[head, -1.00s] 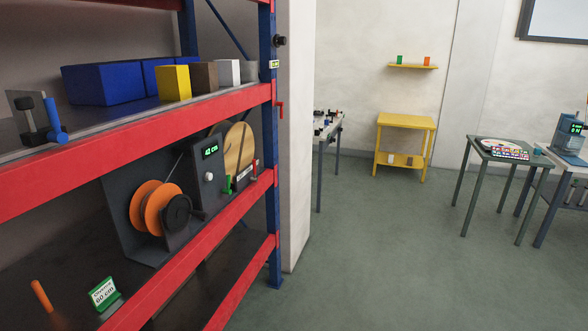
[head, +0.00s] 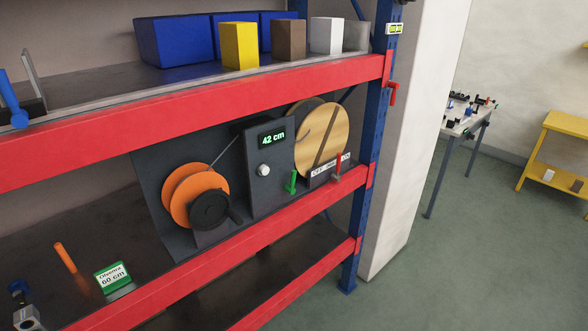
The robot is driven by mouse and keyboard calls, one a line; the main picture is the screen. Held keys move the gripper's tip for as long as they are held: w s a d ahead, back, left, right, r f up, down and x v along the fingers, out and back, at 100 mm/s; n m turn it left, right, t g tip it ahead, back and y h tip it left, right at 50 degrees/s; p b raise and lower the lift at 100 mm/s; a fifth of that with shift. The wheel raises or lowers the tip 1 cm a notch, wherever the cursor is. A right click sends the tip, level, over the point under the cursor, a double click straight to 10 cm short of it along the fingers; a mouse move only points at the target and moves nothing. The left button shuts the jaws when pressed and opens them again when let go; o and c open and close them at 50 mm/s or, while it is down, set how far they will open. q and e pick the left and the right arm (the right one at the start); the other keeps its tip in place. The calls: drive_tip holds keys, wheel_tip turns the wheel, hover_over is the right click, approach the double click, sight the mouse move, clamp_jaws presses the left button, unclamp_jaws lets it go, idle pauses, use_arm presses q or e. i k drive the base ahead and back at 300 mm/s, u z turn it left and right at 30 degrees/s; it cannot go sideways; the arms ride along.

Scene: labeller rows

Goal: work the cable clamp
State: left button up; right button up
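A dark cable-measuring machine (head: 180,235) stands on the middle shelf. It has an orange reel (head: 180,188), a black hand crank (head: 210,210), and a counter (head: 272,139) reading 42 cm above a white knob (head: 264,170). A small upright green lever (head: 291,182) is at its right front. Further right a lever with a red lower part (head: 338,166) stands by a white label strip (head: 322,170), too small to read surely. A pale wooden disc (head: 328,135) is behind them. I cannot tell which lever works the cable clamp. Neither gripper is in view.
A green-and-white sign (head: 113,277) reading 60 cm and an orange rod (head: 65,257) are left of the machine. Red shelf beams (head: 200,118) run above and below it. Blue boxes (head: 180,42) and small blocks stand above. Open floor (head: 480,250) lies right.

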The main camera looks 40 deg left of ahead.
sight(289, 189)
drive_tip(key=u, duration=0.6)
drive_tip(key=i, duration=0.85)
drive_tip(key=u, duration=0.9)
